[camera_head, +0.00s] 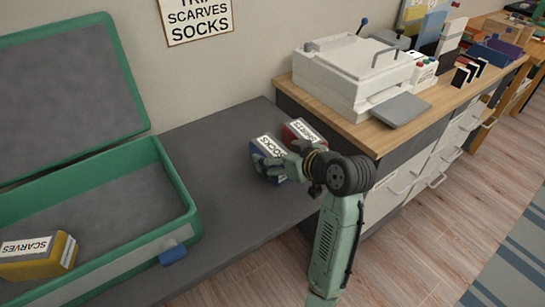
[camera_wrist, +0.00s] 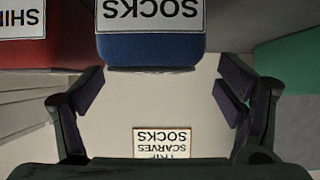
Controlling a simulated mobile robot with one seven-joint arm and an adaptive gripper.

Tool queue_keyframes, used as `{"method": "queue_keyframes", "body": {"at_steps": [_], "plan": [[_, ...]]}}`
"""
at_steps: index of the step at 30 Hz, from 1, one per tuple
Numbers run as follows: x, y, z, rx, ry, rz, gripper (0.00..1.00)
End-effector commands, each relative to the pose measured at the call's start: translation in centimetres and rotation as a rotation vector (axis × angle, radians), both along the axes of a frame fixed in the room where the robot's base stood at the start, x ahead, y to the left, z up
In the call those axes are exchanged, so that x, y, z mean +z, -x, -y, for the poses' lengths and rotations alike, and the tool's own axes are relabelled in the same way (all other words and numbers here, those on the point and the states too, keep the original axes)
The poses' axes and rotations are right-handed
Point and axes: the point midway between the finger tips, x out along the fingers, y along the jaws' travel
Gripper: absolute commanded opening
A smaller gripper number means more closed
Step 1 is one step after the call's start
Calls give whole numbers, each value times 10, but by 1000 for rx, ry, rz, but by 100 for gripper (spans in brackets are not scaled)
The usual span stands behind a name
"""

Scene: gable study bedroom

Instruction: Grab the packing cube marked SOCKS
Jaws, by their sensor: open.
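The blue packing cube (camera_head: 257,152) marked SOCKS lies on the dark grey bench top, left of the red cube. In the wrist view the blue cube (camera_wrist: 150,50) shows at the top, its white SOCKS label upside down. My gripper (camera_head: 284,167) is at the blue cube in the head view and hides part of it. In the wrist view my gripper (camera_wrist: 160,88) is open, with its fingers apart to the left and right. The cube's near edge lies about level with the fingertips, in line with the gap. Contact cannot be told.
A red cube (camera_head: 305,128) stands close beside the blue one; its label (camera_wrist: 22,20) is partly cut off. An open green suitcase (camera_head: 180,190) at left holds a yellow SCARVES cube (camera_head: 60,262). A wooden-topped cabinet with a white machine (camera_head: 345,75) stands right. A list sign (camera_head: 196,18) hangs behind.

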Motion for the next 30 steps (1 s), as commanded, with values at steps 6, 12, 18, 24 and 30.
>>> {"method": "queue_keyframes", "body": {"at_steps": [6, 12, 18, 24, 30], "plan": [[-16, -26, -13, 2, -1, -3, 87], [-21, -32, -17, 0, 1, -1, 87], [-21, -32, -17, 0, 0, 0, 83], [-20, -32, -17, 0, 0, 0, 69], [-21, -32, -17, -1, 1, -1, 56]]}}
